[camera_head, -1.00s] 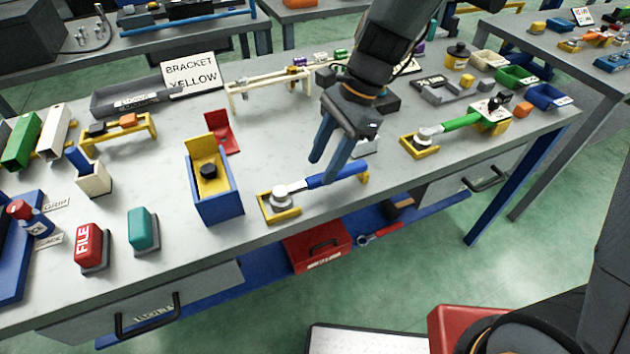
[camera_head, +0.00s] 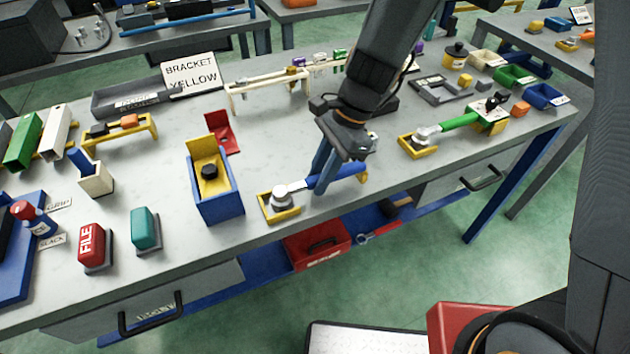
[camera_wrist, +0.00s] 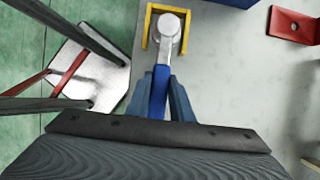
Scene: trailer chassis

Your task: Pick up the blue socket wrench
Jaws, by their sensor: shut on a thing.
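The blue socket wrench (camera_head: 344,174) lies along the front edge of the workbench, its silver head in a yellow cradle (camera_head: 283,213). My gripper (camera_head: 322,185) points down over the blue handle near the head, with its blue fingers on either side of it. In the wrist view the blue handle (camera_wrist: 160,92) runs between the fingers (camera_wrist: 166,98) and they are shut on it. The silver head (camera_wrist: 168,26) still sits within the yellow cradle in that view. The handle's far end is at a small yellow rest (camera_head: 365,178).
A blue and yellow box (camera_head: 214,195) stands left of the cradle, with a red bracket (camera_head: 225,134) behind it. A green wrench (camera_head: 460,122) lies in another yellow cradle (camera_head: 417,147) to the right. A red toolbox (camera_head: 318,246) sits on the shelf below.

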